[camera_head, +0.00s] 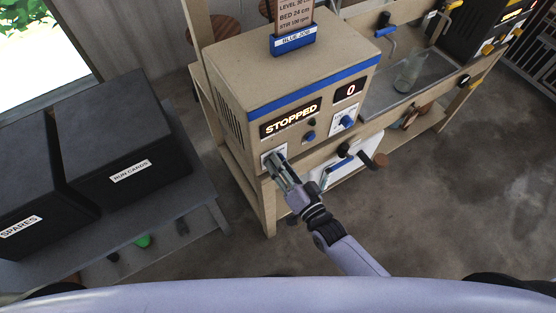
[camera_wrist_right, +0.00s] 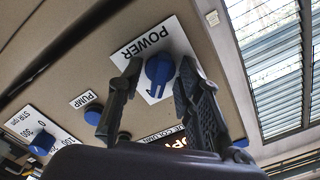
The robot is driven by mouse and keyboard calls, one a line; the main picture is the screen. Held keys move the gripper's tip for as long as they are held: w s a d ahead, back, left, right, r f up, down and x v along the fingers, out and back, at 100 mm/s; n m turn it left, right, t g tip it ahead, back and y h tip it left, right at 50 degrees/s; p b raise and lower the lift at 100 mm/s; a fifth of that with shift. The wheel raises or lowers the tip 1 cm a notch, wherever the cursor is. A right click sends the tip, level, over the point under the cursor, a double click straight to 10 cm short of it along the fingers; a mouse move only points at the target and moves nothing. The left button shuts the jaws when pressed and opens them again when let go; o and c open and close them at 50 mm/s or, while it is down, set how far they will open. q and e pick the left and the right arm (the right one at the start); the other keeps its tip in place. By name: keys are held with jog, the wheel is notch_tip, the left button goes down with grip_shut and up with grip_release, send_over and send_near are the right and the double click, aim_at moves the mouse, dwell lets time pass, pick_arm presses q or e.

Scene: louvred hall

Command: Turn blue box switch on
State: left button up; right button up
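The blue box (camera_head: 290,75) is a beige cabinet with a blue stripe and a lit display (camera_head: 291,118) reading STOPPED. Its blue POWER knob (camera_wrist_right: 159,69) sits on a white plate (camera_wrist_right: 178,40) in the right wrist view. My right gripper (camera_head: 274,160) is at the lower left of the box's front and hides most of the plate in the head view. In the right wrist view its open fingers (camera_wrist_right: 158,72) stand on either side of the knob. I cannot tell whether they touch it. My left gripper is not in view.
A blue PUMP button (camera_wrist_right: 92,117) and a stir dial (camera_wrist_right: 42,142) are on the same panel. A small display (camera_head: 348,90) shows 0. Dark boxes (camera_head: 110,130) stand on a bench at left. A clear vessel (camera_head: 409,72) is at right. Open floor lies right.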

jog(key=p+v, duration=0.2)
jog(key=v, duration=0.5)
dwell(0.4)
jog(key=v, duration=1.2)
jog(key=shift+o, duration=0.3)
dwell(1.3)
